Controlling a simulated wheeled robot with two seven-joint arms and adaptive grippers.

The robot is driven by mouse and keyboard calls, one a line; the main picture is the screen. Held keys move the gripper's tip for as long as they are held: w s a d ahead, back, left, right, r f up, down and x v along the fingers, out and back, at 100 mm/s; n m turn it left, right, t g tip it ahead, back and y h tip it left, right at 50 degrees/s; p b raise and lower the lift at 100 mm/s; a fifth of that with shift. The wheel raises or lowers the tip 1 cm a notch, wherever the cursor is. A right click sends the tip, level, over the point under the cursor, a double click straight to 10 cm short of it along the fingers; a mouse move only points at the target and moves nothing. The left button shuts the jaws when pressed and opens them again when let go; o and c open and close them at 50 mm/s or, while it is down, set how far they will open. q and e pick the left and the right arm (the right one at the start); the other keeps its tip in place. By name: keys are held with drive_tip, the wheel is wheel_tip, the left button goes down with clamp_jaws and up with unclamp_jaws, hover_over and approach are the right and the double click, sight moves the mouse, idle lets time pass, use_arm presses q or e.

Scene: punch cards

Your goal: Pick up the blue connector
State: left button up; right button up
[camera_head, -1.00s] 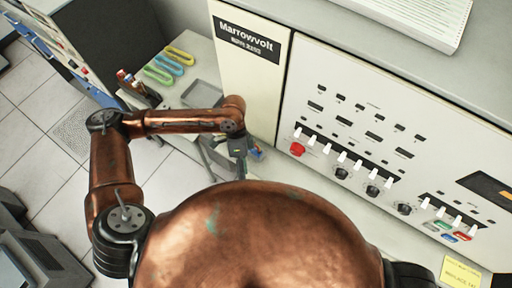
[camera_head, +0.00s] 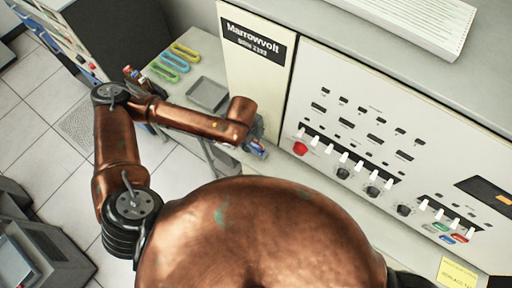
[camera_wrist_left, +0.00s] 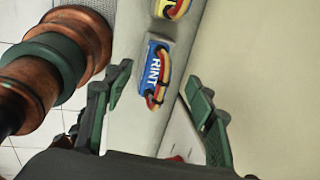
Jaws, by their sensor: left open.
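The blue connector (camera_wrist_left: 154,75) has white lettering that reads "RINT", partly covered, and a loop of red and yellow wires. In the left wrist view it lies on the pale ledge, between the fingers as seen from the wrist. My left gripper (camera_wrist_left: 157,78) is open, with one green-grey finger on each side of it and no visible contact. In the head view the left gripper (camera_head: 256,139) is by the cabinet's lower left front, mostly hidden by its own arm; a small blue and red patch shows beside it. My right gripper is not in view.
A yellow connector (camera_wrist_left: 173,8) lies just beyond the blue one. The cabinet's front (camera_head: 262,85) rises close on the right. A grey tray (camera_head: 207,93) and green, blue and yellow loops (camera_head: 174,62) are on the ledge further back. A switch panel (camera_head: 370,135) is at right.

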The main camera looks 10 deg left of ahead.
sight(253, 144)
use_arm(q)
drive_tip(key=f, duration=0.2)
drive_tip(key=f+p, duration=0.1)
drive_tip(key=f, duration=0.2)
drive_tip(key=shift+w+a+f, duration=0.15)
drive_tip(key=shift+w+f, duration=0.25)
drive_tip(key=shift+c, duration=0.4)
drive_tip(key=shift+r, duration=0.1)
clamp_jaws()
